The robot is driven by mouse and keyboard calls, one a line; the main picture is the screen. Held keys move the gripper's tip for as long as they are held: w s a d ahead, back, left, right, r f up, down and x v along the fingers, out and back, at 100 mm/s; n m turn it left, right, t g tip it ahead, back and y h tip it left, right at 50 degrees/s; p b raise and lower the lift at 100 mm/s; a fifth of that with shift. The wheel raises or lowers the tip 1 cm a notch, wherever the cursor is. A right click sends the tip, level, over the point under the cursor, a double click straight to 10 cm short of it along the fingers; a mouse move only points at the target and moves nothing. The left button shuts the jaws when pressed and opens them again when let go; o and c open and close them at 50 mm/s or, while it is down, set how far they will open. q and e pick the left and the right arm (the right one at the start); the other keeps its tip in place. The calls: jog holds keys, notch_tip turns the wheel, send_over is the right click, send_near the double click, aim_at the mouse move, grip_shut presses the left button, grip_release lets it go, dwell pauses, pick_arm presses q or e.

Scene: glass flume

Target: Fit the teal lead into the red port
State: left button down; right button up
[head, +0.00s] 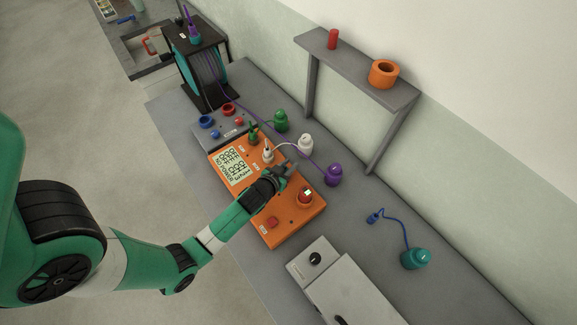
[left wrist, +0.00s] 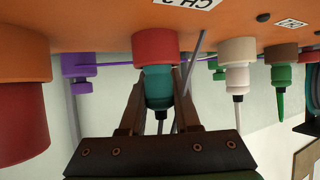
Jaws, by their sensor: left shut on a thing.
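My left gripper (head: 285,172) is over the orange instrument box, between the white plug and the red knob. In the left wrist view its two fingers (left wrist: 158,100) are shut on the teal lead's plug (left wrist: 158,84). The plug is in line with the red port (left wrist: 155,47) and meets its mouth with no gap visible. How deep it sits cannot be told. A dark stem shows at the plug's rear end. In the head view, my gripper hides the teal plug and red port. My right gripper is not in view.
The orange box (head: 225,175) also bears a white plug (head: 268,156), a green plug (head: 253,137) and a red knob (head: 305,196). A purple weight (head: 333,176) stands behind it. A teal weight (head: 414,259) with a blue lead lies right. A shelf (head: 350,62) stands behind.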

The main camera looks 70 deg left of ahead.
pick_arm(q)
jog(key=shift+f, duration=0.2)
jog(key=c, duration=0.6)
grip_release()
jog(key=shift+r, duration=0.1)
jog(key=shift+s+d+r, duration=0.2)
jog(key=shift+s+r, duration=0.05)
jog(key=shift+r, duration=0.05)
jog(key=p+v, duration=0.2)
jog(key=v, duration=0.9)
jog(key=shift+s+d, duration=0.1)
jog(key=shift+s, duration=0.05)
jog(key=shift+r, duration=0.1)
